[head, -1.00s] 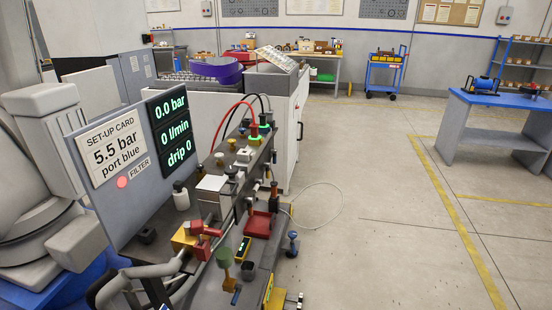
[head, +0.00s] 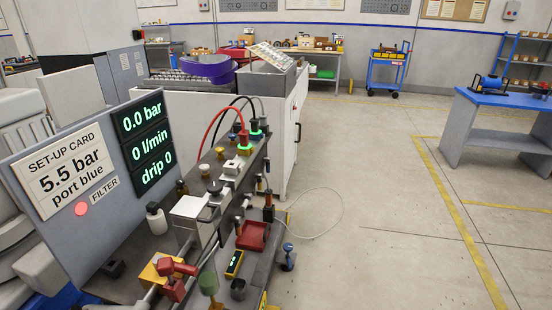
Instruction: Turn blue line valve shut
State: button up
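The fixture stand fills the lower left of the head view, with a grey panel carrying a set-up card (head: 72,167) that reads "5.5 bar port blue". The display (head: 145,140) beside it reads 0.0 bar, 0 l/min and drip 0. A red lever-like part (head: 178,267) sits on a yellow block (head: 157,273) at the stand's near end. A blue-topped knob (head: 288,248) stands at the right side. No valve is clearly marked as the blue line's, and I cannot tell which part it is. My gripper is not in view.
A red tray (head: 253,235) and dark cup (head: 238,289) sit low on the stand's right side. Red and black hoses (head: 212,124) arch at its far end. A white cabinet (head: 284,140) stands behind. A pale cable (head: 337,205) lies on otherwise clear floor at right.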

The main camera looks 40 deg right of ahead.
aim_at(267, 160)
jog(key=i+l, duration=0.2)
jog(key=l, duration=0.3)
jog(key=i+l, duration=0.25)
jog(key=l, duration=0.25)
jog(key=i+l, duration=0.2)
jog(key=l, duration=0.3)
jog(key=i+l, duration=0.25)
jog(key=l, duration=0.25)
jog(key=i+l, duration=0.2)
jog(key=l, duration=0.3)
jog(key=i+l, duration=0.2)
jog(key=l, duration=0.3)
jog(key=i+l, duration=0.25)
jog(key=l, duration=0.25)
jog(key=i+l, duration=0.2)
jog(key=l, duration=0.3)
jog(key=j+u, duration=0.05)
